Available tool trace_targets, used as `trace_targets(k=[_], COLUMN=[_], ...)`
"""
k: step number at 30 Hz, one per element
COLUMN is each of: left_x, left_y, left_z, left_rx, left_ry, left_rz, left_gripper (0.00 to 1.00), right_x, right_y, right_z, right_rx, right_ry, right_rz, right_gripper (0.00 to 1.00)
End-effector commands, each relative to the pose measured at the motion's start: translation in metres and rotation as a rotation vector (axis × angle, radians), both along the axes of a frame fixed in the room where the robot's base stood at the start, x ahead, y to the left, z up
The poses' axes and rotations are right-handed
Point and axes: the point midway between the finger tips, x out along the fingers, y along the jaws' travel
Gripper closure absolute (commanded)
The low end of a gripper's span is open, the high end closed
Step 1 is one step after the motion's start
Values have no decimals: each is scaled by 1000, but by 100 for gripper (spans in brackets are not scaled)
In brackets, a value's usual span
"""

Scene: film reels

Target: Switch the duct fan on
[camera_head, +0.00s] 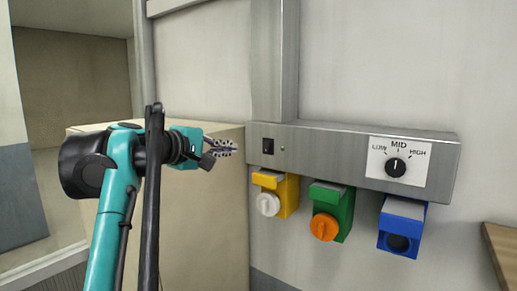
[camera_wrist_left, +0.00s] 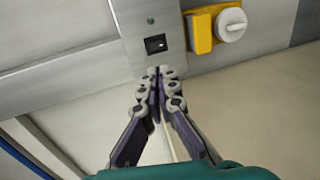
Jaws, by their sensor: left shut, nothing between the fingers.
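The grey metal control panel (camera_head: 330,146) is fixed to the wall. It carries a black rocker switch (camera_head: 268,146) at its left end, with a small green light (camera_head: 283,148) beside it. I cannot tell whether the light is lit. A black dial (camera_head: 396,168) on a white plate points at MID. My left gripper (camera_head: 233,148) is shut and empty, just left of the switch and apart from it. In the left wrist view the closed fingertips (camera_wrist_left: 160,76) lie below the switch (camera_wrist_left: 155,43). My right gripper is not in view.
Under the panel hang a yellow box with a white knob (camera_head: 267,204), a green box with an orange knob (camera_head: 324,228) and a blue open socket (camera_head: 401,228). A beige box-like surface (camera_head: 215,220) stands behind my left arm. A wooden edge (camera_head: 505,250) shows at lower right.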

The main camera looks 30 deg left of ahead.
Motion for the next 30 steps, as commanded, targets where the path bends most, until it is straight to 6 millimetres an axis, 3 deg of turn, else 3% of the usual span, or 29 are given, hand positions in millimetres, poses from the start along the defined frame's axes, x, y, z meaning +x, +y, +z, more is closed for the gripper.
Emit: trace_targets(k=[8,21,30], left_x=[24,111,136], left_y=[-3,-10,-11], left_z=[-5,-23,-29], left_rx=[2,1,2], left_ry=[1,1,2], left_rz=[-6,-3,-1], left_gripper=[100,100,100], right_x=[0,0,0], right_y=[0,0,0], right_z=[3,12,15], right_rx=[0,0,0], right_ry=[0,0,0], right_rz=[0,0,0], right_gripper=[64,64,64])
